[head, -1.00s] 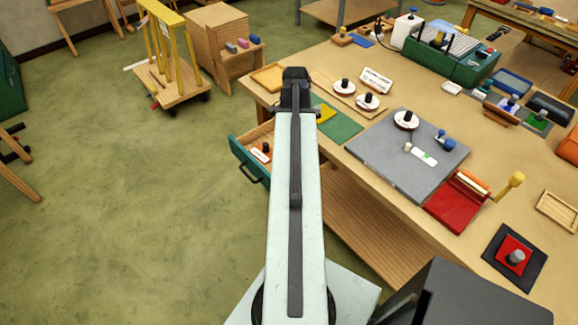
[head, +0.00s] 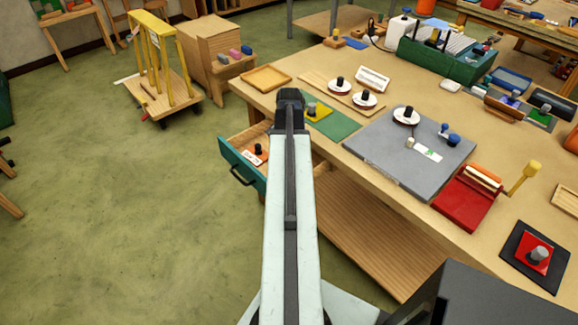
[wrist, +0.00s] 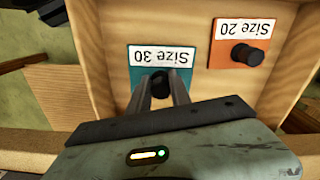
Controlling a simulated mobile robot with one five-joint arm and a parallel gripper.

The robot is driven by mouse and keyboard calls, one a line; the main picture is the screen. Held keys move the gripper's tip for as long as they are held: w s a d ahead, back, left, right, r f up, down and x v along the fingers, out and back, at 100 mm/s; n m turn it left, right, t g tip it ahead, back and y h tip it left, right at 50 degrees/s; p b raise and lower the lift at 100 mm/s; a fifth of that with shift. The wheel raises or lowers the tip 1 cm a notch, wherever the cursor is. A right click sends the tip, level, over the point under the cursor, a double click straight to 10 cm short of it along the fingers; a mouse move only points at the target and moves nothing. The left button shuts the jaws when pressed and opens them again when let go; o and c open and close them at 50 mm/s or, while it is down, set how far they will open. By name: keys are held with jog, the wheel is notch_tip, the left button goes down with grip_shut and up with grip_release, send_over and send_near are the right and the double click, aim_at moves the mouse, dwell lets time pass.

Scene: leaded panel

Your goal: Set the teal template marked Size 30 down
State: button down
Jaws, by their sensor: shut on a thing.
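The teal template marked Size 30 (wrist: 142,75) shows upside down in the wrist view, over the wooden drawer floor. My gripper (wrist: 160,88) is shut on its black knob. An orange template marked Size 20 (wrist: 238,55) lies to the right of it, apart from it. I cannot tell whether the teal template touches the drawer floor. In the head view my gripper (head: 290,97) is at the open teal-fronted drawer's (head: 241,172) far right end, and my arm hides the teal template. The orange template also shows there (head: 255,155).
The workbench (head: 300,75) is to the right of the drawer. A green mat (head: 335,128) with a yellow template and a grey slab (head: 400,160) lie on it. A wooden tray (head: 266,78) sits at the bench corner.

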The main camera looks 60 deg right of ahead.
notch_tip(320, 180, down, 2)
jog(key=shift+f+b, duration=0.2)
jog(key=shift+b, duration=0.3)
jog(key=shift+r, duration=0.2)
jog(key=shift+f, duration=0.15)
jog(key=c, duration=1.2)
grip_release()
notch_tip(320, 180, up, 12)
jog(key=p, duration=1.2)
jog(key=shift+r+p, duration=0.25)
jog(key=shift+p, duration=0.1)
jog(key=shift+f, duration=0.1)
